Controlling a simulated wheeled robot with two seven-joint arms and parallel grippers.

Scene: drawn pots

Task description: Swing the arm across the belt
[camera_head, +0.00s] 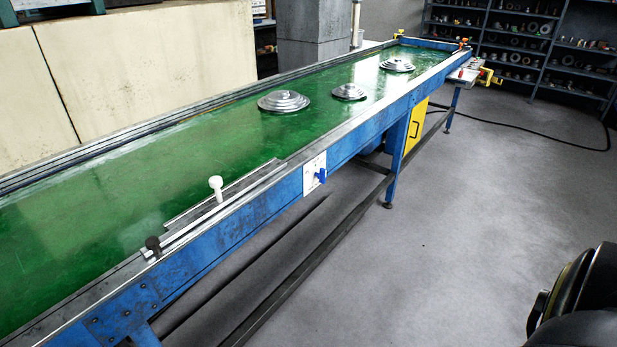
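A conveyor with a green belt (120,190) and blue side frame (228,226) runs from the lower left to the back right. A flat grey metal arm (240,190) lies along the belt's near edge, roughly parallel to the side rail. A white knob (216,186) stands up from it, and a black knob (153,244) sits at its near left end. Neither of my grippers shows in the head view. A dark rounded part at the lower right looks like part of my own arm.
Three round stepped metal pieces lie farther along the belt: a large one (284,102), a small one (349,92) and another (397,65). A white switch plate with a blue knob (320,176) is on the frame. Grey floor (470,220) is open at right; shelves (540,45) stand behind.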

